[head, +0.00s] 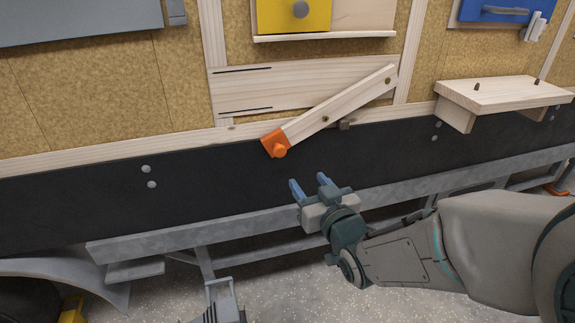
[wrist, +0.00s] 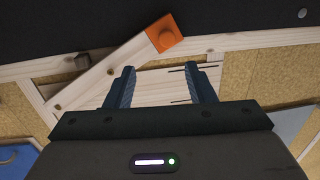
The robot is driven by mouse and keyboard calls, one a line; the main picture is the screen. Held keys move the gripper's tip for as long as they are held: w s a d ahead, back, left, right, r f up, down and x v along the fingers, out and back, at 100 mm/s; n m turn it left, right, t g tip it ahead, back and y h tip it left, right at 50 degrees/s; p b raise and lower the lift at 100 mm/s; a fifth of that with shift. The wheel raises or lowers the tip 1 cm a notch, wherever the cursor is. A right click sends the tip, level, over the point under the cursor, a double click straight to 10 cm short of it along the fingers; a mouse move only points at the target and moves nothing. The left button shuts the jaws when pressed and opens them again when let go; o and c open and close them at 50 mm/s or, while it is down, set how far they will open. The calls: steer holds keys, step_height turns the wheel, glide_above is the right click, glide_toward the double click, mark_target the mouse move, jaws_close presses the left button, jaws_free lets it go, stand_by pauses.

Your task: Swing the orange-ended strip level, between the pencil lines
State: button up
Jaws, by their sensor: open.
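Two dark pencil lines (head: 243,70) and (head: 245,110) mark the left of the pale backing board (head: 290,82). The orange end lies below the lower line. My gripper (head: 309,185) is open and empty, below and right of the orange end, apart from it. The wrist view shows the orange end (wrist: 164,34) beyond the open fingers (wrist: 160,85).
A small brown block (head: 345,125) sits under the strip. A wooden shelf (head: 503,92) with pegs juts out at the right. A yellow panel (head: 292,15) is above, and a grey rail (head: 180,229) runs below the black skirt.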

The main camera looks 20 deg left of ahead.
mark_target(281, 153)
steer(key=shift+y, duration=0.3)
steer(key=x, duration=0.9)
steer(key=b+x, duration=0.1)
steer(key=x, duration=0.4)
steer(key=shift+s+a+r, duration=0.1)
steer(key=shift+s+a, duration=0.15)
steer(key=shift+a, duration=0.1)
